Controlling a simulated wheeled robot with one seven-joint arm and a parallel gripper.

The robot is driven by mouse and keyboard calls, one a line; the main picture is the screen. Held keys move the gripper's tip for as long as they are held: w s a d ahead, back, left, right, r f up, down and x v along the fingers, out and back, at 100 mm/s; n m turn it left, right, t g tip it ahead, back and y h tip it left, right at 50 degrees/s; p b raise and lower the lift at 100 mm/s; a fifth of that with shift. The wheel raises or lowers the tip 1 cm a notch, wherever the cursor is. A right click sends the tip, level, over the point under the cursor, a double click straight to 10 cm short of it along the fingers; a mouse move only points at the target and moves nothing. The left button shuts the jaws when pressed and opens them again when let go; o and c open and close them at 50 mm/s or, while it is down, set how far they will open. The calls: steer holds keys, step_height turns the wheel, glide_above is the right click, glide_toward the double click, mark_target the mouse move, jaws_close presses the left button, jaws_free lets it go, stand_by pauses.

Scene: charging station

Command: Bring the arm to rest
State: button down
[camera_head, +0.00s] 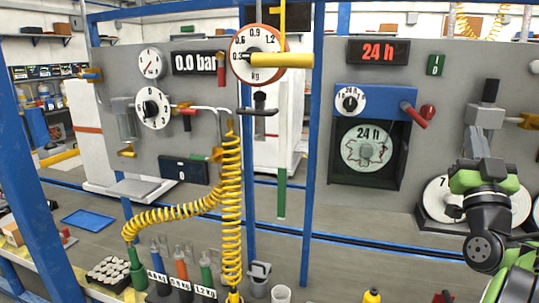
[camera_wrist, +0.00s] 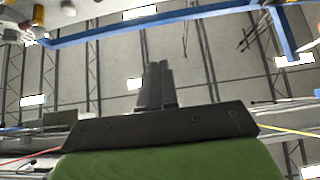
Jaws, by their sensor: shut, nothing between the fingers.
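My gripper (camera_head: 476,143) is at the right of the head view, in front of the right grey panel (camera_head: 440,100), on my green and black arm. It points upward, and its fingers are shut with nothing between them. In the wrist view the shut grey fingers (camera_wrist: 158,78) stand up from the dark gripper body against the ceiling. In the head view the fingertips overlap a grey valve block (camera_head: 484,117) with a black handle on the panel; I cannot tell whether they touch.
A blue upright post (camera_head: 313,120) stands between the two panels. A coiled yellow hose (camera_head: 231,200) hangs by the left panel. A white dial (camera_head: 437,198) is just left of my arm.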

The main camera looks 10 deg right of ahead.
steer(key=w+a+f+n+g+y+p, duration=0.25)
steer(key=a+y, duration=0.25)
steer(key=a, duration=0.4)
steer(key=w+a+f+n+g+y+p, duration=0.1)
steer(key=w+a+n+y, duration=0.25)
steer(key=a+y, duration=0.4)
steer(key=s+a+f+g+p, duration=0.1)
steer(key=s+a+f+g, duration=0.15)
steer(key=a, duration=0.35)
steer(key=s+a+f+g+p, duration=0.1)
steer(key=a+f+g, duration=0.2)
steer(key=a, duration=0.2)
steer(key=s+a+f+g+p, duration=0.1)
steer(key=s+a+f+g, duration=0.1)
steer(key=s, duration=0.5)
steer(key=s+a+f+g+p, duration=0.1)
steer(key=s+f+g, duration=0.2)
steer(key=s+f, duration=0.2)
steer(key=s+a+f+g+p, duration=0.1)
steer(key=s+a+f+g, duration=0.1)
steer(key=s, duration=0.6)
step_height(320, 180, down, 2)
steer(key=shift+s+a+f+g, duration=0.25)
steer(key=shift+s+a+g, duration=0.1)
steer(key=shift+g, duration=0.45)
